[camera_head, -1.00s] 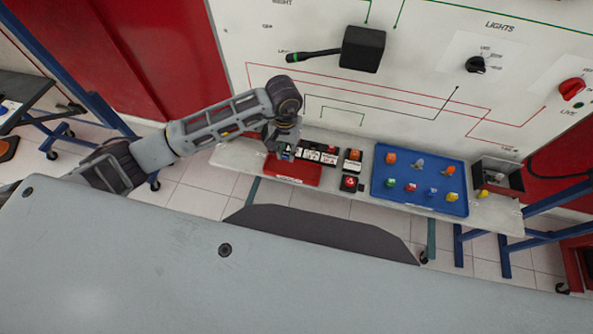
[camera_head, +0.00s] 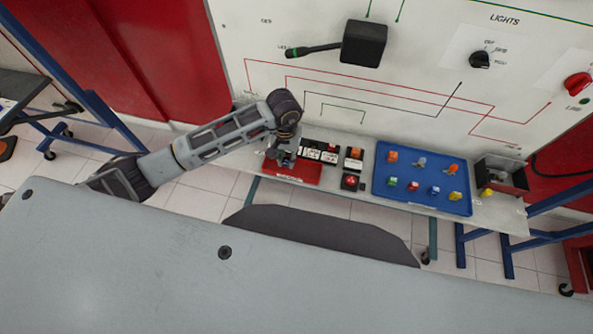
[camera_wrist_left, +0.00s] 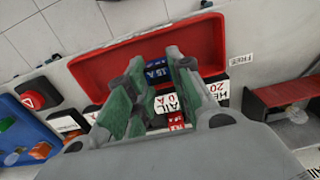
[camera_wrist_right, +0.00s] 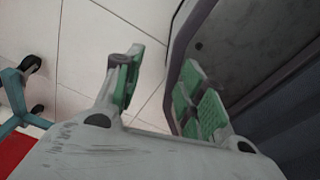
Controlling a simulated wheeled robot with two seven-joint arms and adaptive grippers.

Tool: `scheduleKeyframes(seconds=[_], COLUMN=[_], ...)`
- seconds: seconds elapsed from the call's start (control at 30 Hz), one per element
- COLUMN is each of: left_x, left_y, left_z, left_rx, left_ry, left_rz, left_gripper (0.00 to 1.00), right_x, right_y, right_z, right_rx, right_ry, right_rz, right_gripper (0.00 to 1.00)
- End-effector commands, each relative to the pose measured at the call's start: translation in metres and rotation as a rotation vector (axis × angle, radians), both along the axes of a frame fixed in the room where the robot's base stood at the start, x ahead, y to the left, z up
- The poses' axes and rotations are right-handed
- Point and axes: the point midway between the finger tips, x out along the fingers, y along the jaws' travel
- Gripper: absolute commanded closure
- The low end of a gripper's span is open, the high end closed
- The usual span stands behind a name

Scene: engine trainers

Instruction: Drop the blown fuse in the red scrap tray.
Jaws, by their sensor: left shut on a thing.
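The red scrap tray (camera_head: 308,176) lies on the shelf below the panel; it also shows in the left wrist view (camera_wrist_left: 95,68). My left gripper (camera_head: 279,157) is over the left part of the tray. In the left wrist view my left gripper (camera_wrist_left: 153,66) is shut on a blue fuse (camera_wrist_left: 156,73) marked 15 A, with the red tray behind it. I cannot tell whether the fuse touches the tray floor. My right gripper (camera_wrist_right: 160,68) shows only in its own wrist view, open and empty, with floor tiles beyond it.
Labelled fuse holders (camera_head: 318,152) stand close behind the tray. A box with a red button (camera_head: 350,182) is to its right. A blue tray (camera_head: 405,200) of several coloured fuses and an open grey box (camera_head: 508,176) stand farther right. The panel rises behind.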

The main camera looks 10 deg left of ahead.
Motion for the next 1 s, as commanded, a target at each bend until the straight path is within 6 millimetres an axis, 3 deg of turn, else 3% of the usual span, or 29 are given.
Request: scheduleKeyframes(seconds=[0.47,0.5,0.7,1.0], left_x=[0.0,0.0,0.0,0.0], left_y=[0.0,0.0,0.0,0.0], left_z=[-0.007,-0.007,-0.007,-0.007], left_rx=[0.0,0.0,0.0,0.0], left_ry=[-0.001,-0.001,-0.001,-0.001], left_rz=[0.0,0.0,0.0,0.0], left_gripper=[0.89,0.77,0.53,0.53], right_x=[0.015,0.015,0.007,-0.001], right_y=[-0.015,-0.016,-0.014,-0.002], right_z=[-0.001,-0.001,-0.002,-0.003], right_rx=[-0.016,-0.016,-0.015,-0.002], right_ry=[-0.017,-0.016,-0.008,0.003], right_rz=[0.004,0.004,0.004,0.001], right_gripper=[0.6,0.6,0.6,0.6])
